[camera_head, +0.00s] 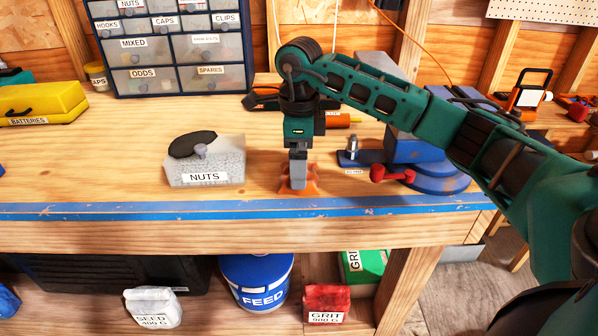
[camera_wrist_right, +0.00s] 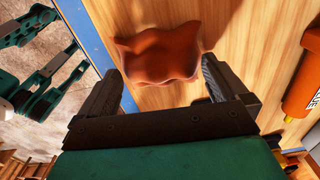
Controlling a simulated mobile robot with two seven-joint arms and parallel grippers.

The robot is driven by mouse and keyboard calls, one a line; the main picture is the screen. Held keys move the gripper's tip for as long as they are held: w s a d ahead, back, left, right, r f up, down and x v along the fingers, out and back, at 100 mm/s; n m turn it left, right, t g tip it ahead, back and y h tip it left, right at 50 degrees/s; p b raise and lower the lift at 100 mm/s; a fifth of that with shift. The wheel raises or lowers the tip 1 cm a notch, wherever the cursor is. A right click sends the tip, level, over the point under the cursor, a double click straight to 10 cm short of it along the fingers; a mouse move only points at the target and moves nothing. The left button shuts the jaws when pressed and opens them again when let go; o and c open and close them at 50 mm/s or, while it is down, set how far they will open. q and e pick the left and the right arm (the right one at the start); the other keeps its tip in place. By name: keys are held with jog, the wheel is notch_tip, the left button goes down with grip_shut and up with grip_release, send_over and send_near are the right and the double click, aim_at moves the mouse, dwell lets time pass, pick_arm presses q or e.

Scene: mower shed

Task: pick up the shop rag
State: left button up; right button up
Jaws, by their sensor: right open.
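The shop rag is a crumpled orange cloth (camera_head: 309,187) on the workbench top, close to the front edge with the blue tape. My right gripper (camera_head: 298,184) points down directly over it in the head view and hides part of it. In the right wrist view the rag (camera_wrist_right: 160,54) lies between and just beyond the two fingertips of my right gripper (camera_wrist_right: 160,82). The fingers are spread apart. I cannot tell whether they touch the cloth. My left gripper is not in view.
A clear NUTS bin (camera_head: 206,168) stands left of the rag. A blue vise (camera_head: 430,172) with a red handle stands to the right. Bare bench (camera_head: 90,160) lies at the left.

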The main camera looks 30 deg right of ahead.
jog(key=shift+c, duration=0.4)
jog(key=c, duration=0.8)
jog(key=shift+o, duration=0.2)
notch_tip(320, 180, up, 20)
jog(key=p, duration=0.2)
